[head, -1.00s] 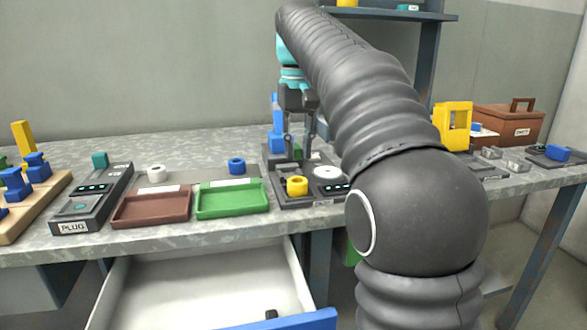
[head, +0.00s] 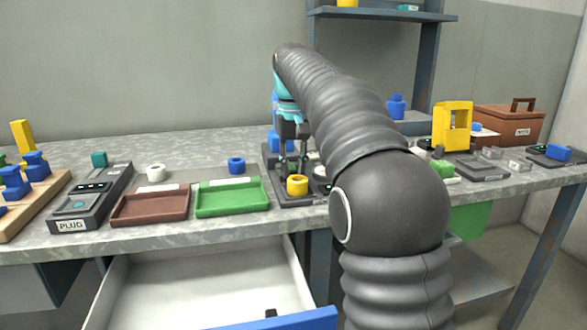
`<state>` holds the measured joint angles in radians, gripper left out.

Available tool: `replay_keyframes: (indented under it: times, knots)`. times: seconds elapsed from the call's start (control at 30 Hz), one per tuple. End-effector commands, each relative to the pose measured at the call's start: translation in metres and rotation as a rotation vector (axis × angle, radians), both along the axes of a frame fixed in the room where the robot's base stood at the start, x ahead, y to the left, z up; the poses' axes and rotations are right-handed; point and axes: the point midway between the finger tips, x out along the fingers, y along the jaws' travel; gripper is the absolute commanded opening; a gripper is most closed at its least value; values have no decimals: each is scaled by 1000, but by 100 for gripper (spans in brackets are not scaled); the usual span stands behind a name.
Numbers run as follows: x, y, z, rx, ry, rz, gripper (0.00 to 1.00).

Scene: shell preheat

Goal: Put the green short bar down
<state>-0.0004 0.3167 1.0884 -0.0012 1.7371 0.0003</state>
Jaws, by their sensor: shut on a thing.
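My gripper (head: 292,168) points down over the dark station with the yellow ring (head: 297,186), on the bench at the middle of the head view. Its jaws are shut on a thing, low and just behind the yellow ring. The green short bar cannot be made out clearly between the fingers at this size. I cannot tell whether the held piece touches the station. My arm hides the right part of the station.
A green tray (head: 232,212) and a brown tray (head: 150,222) lie to the left, with a blue ring (head: 236,165) and a white ring (head: 155,172) behind. The plug unit (head: 92,200) stands farther left. An open drawer (head: 200,285) juts out below.

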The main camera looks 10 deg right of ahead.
Motion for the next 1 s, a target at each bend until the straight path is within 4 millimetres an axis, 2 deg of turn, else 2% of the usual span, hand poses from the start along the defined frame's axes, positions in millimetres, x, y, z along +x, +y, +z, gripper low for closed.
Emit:
replay_keyframes:
  times: [0.17,0.2,0.27,0.3,0.67,1.0]
  knots:
    - [0,0,-3,0,0,0,0]
    - [0,0,-2,0,-1,0,29]
    - [0,0,-2,0,-1,0,44]
    - [0,0,-2,0,-1,0,47]
    - [0,0,3,0,-1,0,47]
    - [1,0,57,0,-3,0,47]
